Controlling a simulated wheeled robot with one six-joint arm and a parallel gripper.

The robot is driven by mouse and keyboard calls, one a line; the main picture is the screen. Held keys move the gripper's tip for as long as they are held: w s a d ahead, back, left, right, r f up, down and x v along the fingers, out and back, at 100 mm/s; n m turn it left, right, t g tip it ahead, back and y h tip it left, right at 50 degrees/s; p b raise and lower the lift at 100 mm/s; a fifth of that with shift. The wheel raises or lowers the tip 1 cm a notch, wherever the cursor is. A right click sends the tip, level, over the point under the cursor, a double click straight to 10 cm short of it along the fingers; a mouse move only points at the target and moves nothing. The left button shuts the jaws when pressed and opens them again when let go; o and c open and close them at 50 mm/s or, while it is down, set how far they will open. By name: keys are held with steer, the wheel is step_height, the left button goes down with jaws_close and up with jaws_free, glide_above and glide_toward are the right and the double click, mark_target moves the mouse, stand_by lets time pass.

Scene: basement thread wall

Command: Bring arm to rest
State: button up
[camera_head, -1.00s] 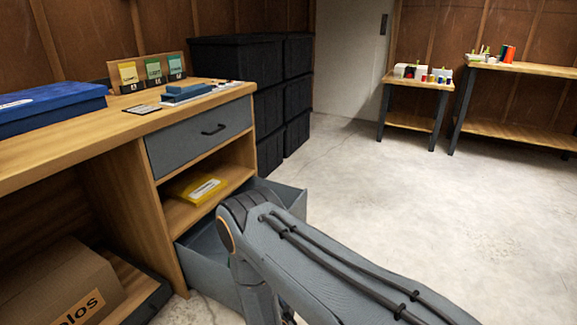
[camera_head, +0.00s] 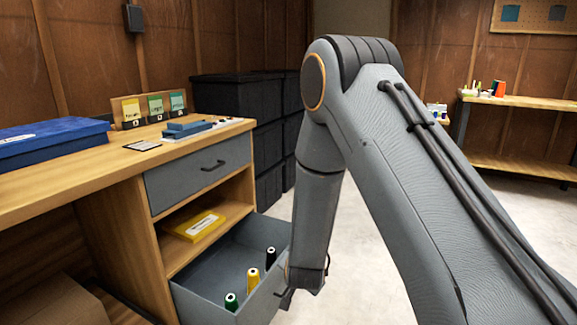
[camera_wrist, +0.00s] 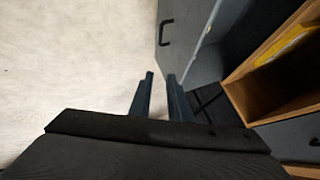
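My arm (camera_head: 385,165) is raised and bent in the head view, with its forearm hanging down beside the open lower drawer (camera_head: 195,278). My gripper (camera_wrist: 160,76) shows in the wrist view with two dark fingers apart and nothing between them. In the head view its end is mostly hidden at the drawer's front corner. The drawer's grey front also shows in the wrist view (camera_wrist: 190,35), with a dark handle (camera_wrist: 165,32) past the fingertips, apart from them in the picture. A green spool (camera_head: 231,302), a yellow spool (camera_head: 253,279) and a black spool (camera_head: 270,258) stand in the drawer.
The wooden bench (camera_head: 100,165) carries a blue case (camera_head: 50,142) and thread cards (camera_head: 155,106). Its upper drawer (camera_head: 198,172) is shut; a yellow packet (camera_head: 194,225) lies on the shelf below. Black bins (camera_head: 240,100) stand behind. Pale floor (camera_wrist: 70,50) is clear beside the drawer.

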steer(key=s+d+r+n+g, duration=0.35)
steer(key=s+d+r, duration=0.5)
steer(key=s, duration=0.35)
steer(key=s+d+r+n+g, duration=0.3)
steer(key=s+d+r+n, duration=0.1)
steer(key=s+d+r, duration=0.55)
steer(key=s+a+n+g, duration=0.1)
steer(key=s+a+n, duration=0.3)
steer(key=s+a, duration=0.55)
steer(key=s+a+n+g, duration=0.1)
steer(key=s+a+n, duration=0.2)
steer(key=s+a, duration=0.7)
steer(key=w+d+r+m+p, duration=0.1)
steer(key=d+r+m+p, duration=0.1)
steer(key=d+r+p, duration=0.4)
steer(key=w+d+r+m+p, duration=0.1)
steer(key=d+r+p, duration=0.5)
steer(key=r+p, duration=0.6)
steer(key=w+d+r+m+p, duration=0.1)
steer(key=d+r+m+p, duration=0.3)
steer(key=r+p, duration=0.6)
steer(key=shift+w+d+r, duration=0.15)
steer(key=shift+w+d, duration=0.1)
steer(key=shift+d, duration=0.65)
